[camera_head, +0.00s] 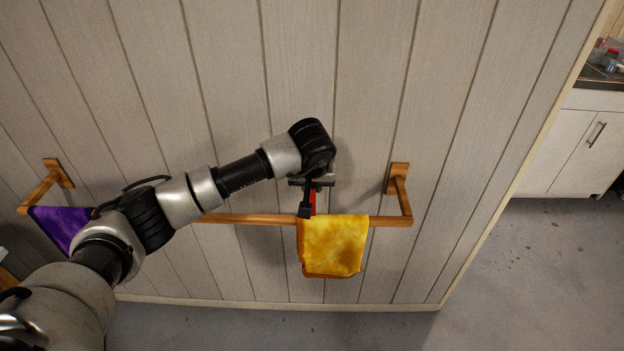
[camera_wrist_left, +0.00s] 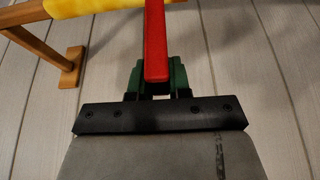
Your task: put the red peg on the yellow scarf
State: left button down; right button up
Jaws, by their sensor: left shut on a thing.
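The yellow scarf (camera_head: 333,247) hangs over the wooden rail, right of the rail's middle. Its upper edge also shows at the top of the left wrist view (camera_wrist_left: 80,7). My left gripper (camera_head: 308,206) is at the rail, by the scarf's upper left corner. It is shut on the red peg (camera_wrist_left: 155,40), which stands between the green-lined fingers in the left wrist view. Only a small strip of the peg (camera_head: 313,198) shows in the head view. I cannot tell whether the peg touches the scarf. My right gripper is not in view.
The wooden rail (camera_head: 250,219) is fixed to a panelled wall by a bracket (camera_head: 398,180) at the right and another (camera_head: 57,174) at the left. A purple cloth (camera_head: 60,226) hangs at its left end. White cabinets (camera_head: 572,145) stand far right beyond the wall's edge. The floor there is clear.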

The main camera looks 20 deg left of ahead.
pick_arm(q)
jog(key=shift+f+b, duration=0.55)
jog(key=shift+f, duration=0.85)
jog(key=shift+f+b, duration=1.55)
jog(key=shift+f, duration=0.2)
jog(key=shift+f+b, duration=0.3)
jog(key=shift+b, duration=0.1)
jog(key=c, duration=1)
grip_release()
jog(key=shift+r, duration=0.1)
